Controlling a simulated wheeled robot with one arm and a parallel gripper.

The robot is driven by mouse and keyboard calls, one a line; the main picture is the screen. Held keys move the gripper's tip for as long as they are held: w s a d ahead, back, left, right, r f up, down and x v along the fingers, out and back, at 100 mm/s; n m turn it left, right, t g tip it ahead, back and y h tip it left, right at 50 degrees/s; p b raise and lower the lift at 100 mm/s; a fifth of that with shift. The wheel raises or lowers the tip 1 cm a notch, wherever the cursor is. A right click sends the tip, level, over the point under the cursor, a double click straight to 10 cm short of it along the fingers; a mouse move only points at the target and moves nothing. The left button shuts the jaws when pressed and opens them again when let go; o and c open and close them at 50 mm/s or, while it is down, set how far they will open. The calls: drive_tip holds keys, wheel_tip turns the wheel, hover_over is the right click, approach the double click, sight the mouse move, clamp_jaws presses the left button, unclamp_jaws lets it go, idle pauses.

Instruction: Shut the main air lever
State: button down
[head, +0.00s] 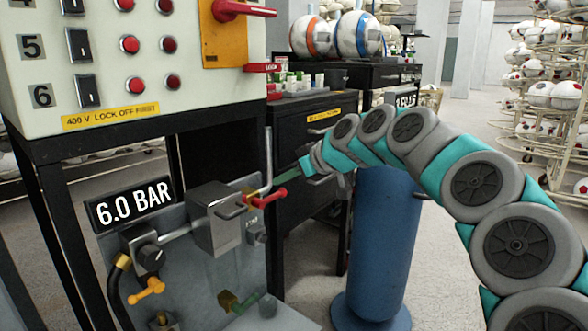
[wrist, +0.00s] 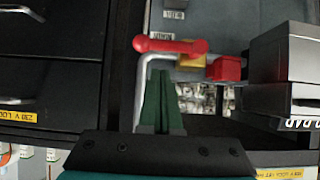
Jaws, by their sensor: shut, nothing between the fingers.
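The main air lever is the red handle (head: 268,199) on the brass-coloured valve at the right edge of the grey air panel. In the wrist view its red bar (wrist: 170,46) runs roughly across the picture, just beyond my fingertips. A red block (wrist: 225,68) sits to the right of the brass fitting (wrist: 192,61). My gripper (head: 283,178) is at the panel's right side, close to the lever. Its green fingers (wrist: 158,74) are together and empty; whether they touch the lever I cannot tell.
A grey pipe (head: 267,155) bends down to the valve close to my fingers. The panel carries a 6.0 BAR display (head: 131,201), a grey box (head: 214,218) and a yellow handle (head: 147,290). A blue cylinder (head: 382,240) stands below my arm, and a black cabinet (head: 300,126) is behind.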

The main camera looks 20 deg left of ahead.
sight(276, 193)
drive_tip(key=shift+a+f, duration=0.2)
drive_tip(key=shift+f, duration=0.95)
drive_tip(key=shift+w+d+f+m+g+p, duration=0.1)
drive_tip(key=shift+w+f+m+g+p, duration=0.25)
drive_tip(key=shift+g, duration=0.25)
drive_tip(key=shift+f+m+y+p, duration=0.15)
drive_tip(key=shift+m+y+p, duration=0.1)
drive_tip(key=shift+y+p, duration=0.1)
wheel_tip(276, 193, down, 8)
drive_tip(key=s+m+g+y+p, duration=0.1)
drive_tip(key=s+m+g+y, duration=0.1)
drive_tip(key=m+g+y, duration=0.4)
drive_tip(key=shift+s+a+r+m+g+y+p, duration=0.15)
drive_tip(key=shift+a+r+m+g+y+p, duration=0.2)
drive_tip(key=shift+m, duration=1.85)
drive_tip(key=shift+a+f, duration=0.1)
